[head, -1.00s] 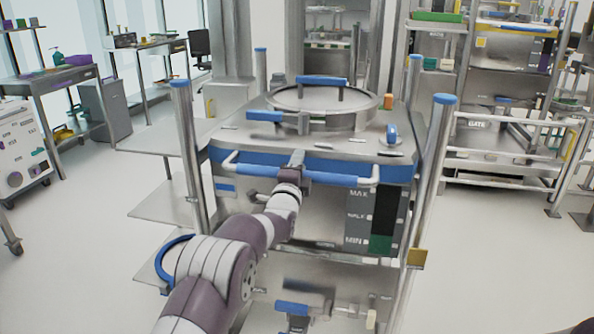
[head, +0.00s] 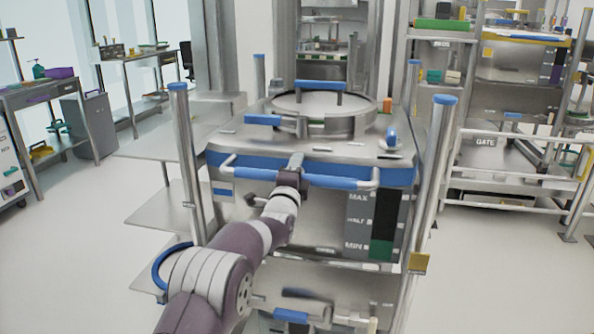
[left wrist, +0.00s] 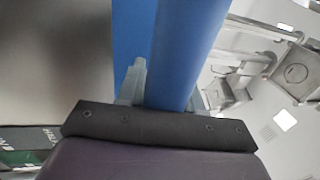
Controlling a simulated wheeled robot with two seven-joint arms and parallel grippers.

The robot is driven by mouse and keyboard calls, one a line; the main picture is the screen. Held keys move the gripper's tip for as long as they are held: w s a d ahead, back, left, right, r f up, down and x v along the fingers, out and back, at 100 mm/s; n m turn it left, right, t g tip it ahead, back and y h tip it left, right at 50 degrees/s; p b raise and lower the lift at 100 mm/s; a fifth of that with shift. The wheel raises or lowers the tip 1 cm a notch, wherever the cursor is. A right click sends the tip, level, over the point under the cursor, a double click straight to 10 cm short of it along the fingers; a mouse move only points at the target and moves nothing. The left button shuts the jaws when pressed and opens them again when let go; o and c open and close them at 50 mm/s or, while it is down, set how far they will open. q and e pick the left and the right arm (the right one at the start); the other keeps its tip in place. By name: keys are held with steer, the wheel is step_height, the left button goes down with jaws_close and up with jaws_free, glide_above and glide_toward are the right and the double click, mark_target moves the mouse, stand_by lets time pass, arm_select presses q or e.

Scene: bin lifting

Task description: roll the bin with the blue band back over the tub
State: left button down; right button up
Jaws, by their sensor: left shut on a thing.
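The bin with the blue band (head: 400,174) stands right in front of me in the head view. It is a steel bin on a wheeled frame, with a round lid (head: 322,103) on top and a level scale marked MAX, HALF and MIN on its front. A handle bar with blue grip sleeves (head: 335,182) runs across its front. My left gripper (head: 293,168) is shut on this bar near its middle. The left wrist view shows the blue bar (left wrist: 188,55) between the fingers. My right gripper is not in view. I cannot make out the tub.
Steel posts with blue caps (head: 436,150) stand at the bin's corners. A white rail marked GATE (head: 485,140) and loaded shelves are at the right. Open floor lies at both sides.

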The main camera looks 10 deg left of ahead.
arm_select(q)
steer(key=shift+w+d+f, duration=0.1)
steer(key=shift+f, duration=0.7)
steer(key=c, duration=0.8)
jaws_free()
steer(key=shift+c, duration=0.2)
steer(key=shift+r, duration=0.25)
steer(key=shift+r, duration=0.2)
steer(key=v, duration=1.2)
steer(key=shift+s+p, duration=0.3)
steer(key=shift+s, duration=0.05)
